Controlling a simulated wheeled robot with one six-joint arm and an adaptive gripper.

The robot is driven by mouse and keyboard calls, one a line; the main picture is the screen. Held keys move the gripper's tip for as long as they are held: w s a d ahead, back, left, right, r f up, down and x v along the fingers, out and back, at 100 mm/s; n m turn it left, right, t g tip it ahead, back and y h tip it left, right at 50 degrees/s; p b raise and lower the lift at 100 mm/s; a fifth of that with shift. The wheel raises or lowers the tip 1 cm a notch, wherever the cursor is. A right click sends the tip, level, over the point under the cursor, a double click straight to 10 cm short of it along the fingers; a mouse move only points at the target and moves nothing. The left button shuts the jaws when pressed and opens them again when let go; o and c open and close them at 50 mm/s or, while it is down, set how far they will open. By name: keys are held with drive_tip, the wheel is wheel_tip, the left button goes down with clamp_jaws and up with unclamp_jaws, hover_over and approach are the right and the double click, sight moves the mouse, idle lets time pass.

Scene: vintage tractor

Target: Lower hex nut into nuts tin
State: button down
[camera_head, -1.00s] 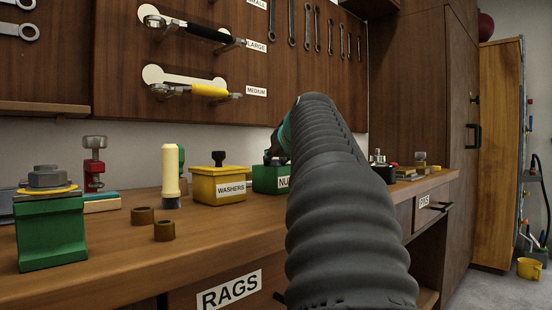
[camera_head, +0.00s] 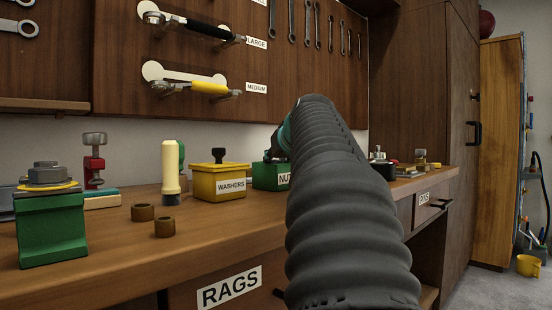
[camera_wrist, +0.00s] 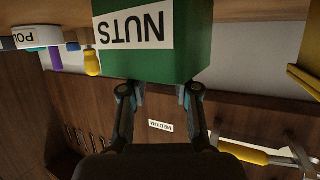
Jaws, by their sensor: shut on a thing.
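The green nuts tin (camera_head: 266,176) stands on the workbench, partly behind my arm in the head view. In the wrist view, which is upside down, the tin (camera_wrist: 188,58) fills the upper middle with its NUTS label. My gripper (camera_wrist: 158,92) has its two fingertips at the tin's rim edge, one on each side, with a gap between them. The tin's wall seems to cover the finger ends. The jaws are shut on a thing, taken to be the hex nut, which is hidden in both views. In the head view my arm hides most of the gripper.
A yellow washers tin (camera_head: 218,184) with a dark knob stands just left of the nuts tin. A cream-handled brush (camera_head: 170,167), two brown rings (camera_head: 164,227) and a green block (camera_head: 50,231) are farther left. Wrenches hang on the board (camera_head: 300,70) behind.

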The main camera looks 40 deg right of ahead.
drive_tip(key=shift+f, duration=0.15)
drive_tip(key=c, duration=0.8)
unclamp_jaws()
drive_tip(key=shift+o, duration=0.2)
drive_tip(key=v, duration=1.2)
